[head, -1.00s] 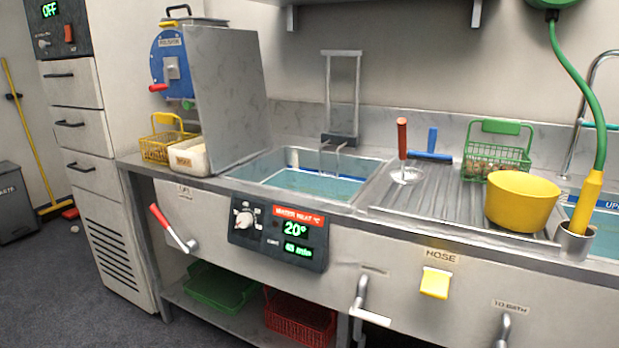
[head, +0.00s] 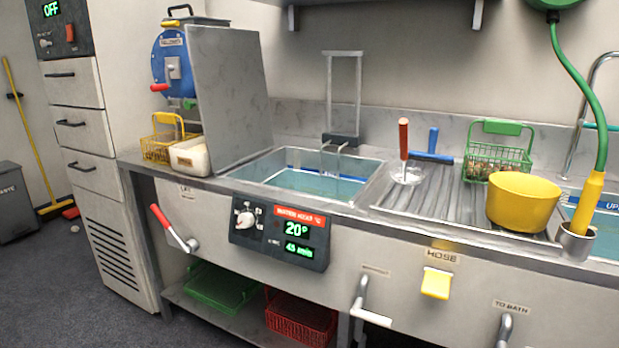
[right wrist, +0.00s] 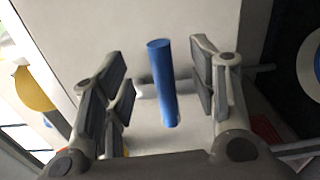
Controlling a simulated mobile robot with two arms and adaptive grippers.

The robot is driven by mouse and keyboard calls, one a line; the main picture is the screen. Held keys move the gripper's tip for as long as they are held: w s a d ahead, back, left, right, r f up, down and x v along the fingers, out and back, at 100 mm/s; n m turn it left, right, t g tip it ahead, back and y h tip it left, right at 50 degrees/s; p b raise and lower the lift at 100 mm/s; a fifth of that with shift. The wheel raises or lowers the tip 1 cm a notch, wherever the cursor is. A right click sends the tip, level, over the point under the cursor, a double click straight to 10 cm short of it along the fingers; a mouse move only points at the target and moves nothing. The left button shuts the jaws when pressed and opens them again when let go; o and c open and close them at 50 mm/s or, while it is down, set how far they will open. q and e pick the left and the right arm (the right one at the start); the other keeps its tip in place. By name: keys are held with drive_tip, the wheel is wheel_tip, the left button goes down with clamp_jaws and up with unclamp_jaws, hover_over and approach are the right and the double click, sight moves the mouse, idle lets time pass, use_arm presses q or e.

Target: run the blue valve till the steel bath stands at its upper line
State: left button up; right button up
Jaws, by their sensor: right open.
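The steel bath (head: 248,168) is set in the counter in the head view, with blue-green water (head: 310,182) in it. A blue and white marking (head: 300,159) runs along its inner back wall, above the water. My left gripper is not in view.
A red-handled tool (head: 404,150), a green basket (head: 497,160) and a yellow bowl (head: 523,200) stand on the ribbed drainboard (head: 420,195). A control panel (head: 279,232) reading 20° and a red lever (head: 172,228) are on the counter front. A steel sheet (head: 230,100) stands left of the bath.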

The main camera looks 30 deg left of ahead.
drive_tip(key=s+p, duration=0.1)
drive_tip(key=s, duration=0.8)
drive_tip(key=shift+d, duration=0.2)
idle(0.3)
